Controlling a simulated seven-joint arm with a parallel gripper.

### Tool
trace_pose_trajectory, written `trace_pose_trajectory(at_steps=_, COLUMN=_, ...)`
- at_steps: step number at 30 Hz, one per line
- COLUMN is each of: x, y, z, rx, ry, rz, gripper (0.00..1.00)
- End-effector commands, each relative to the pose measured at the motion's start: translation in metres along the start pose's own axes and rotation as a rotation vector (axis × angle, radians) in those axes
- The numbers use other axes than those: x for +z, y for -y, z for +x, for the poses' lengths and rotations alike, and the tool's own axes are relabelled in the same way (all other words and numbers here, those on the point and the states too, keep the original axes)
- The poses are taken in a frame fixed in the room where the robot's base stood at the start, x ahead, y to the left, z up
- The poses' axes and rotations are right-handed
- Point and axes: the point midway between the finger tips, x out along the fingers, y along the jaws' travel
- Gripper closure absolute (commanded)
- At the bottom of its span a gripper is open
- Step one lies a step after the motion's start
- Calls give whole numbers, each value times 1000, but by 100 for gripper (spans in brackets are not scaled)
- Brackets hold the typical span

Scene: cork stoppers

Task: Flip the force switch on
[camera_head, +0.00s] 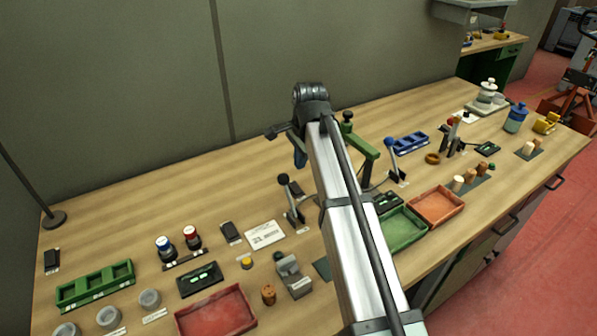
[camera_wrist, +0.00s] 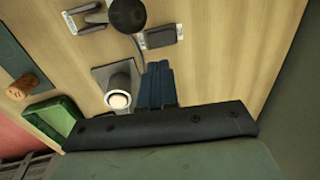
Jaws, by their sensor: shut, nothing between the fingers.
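I cannot tell which control is the force switch; the labels are too small to read. Upright levers stand on the bench in the head view: one with a black knob (camera_head: 284,180), one with a blue knob (camera_head: 389,142) and one with a red knob (camera_head: 451,121). My gripper (camera_head: 300,159) is above the back of the bench, partly hidden by my arm. In the wrist view its blue fingers (camera_wrist: 157,69) are shut and empty. There, a round dark knob (camera_wrist: 127,14) and a small dark box (camera_wrist: 160,37) lie beyond the fingertips, and a pale round top on a square plate (camera_wrist: 118,99) lies beside them.
A red tray (camera_head: 215,312), green tray (camera_head: 402,232) and orange tray (camera_head: 437,205) line the front edge. A green rack (camera_head: 95,287) is at left. The back left bench is mostly clear, against a wall.

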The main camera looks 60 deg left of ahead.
Motion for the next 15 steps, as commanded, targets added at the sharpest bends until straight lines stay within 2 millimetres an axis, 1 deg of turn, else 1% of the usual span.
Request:
trace_pose_trajectory(at_steps=1, x=0, y=1, z=-10, rx=-3, ry=-1, rz=0, gripper=100)
trace_pose_trajectory(at_steps=6, x=0, y=1, z=-30, rx=-2, ry=0, rz=0, gripper=100)
trace_pose_trajectory(at_steps=10, x=0, y=0, z=-39, rx=-1, ry=0, rz=0, gripper=100)
trace_pose_trajectory(at_steps=15, x=0, y=0, z=-42, rx=0, ry=0, rz=0, gripper=100)
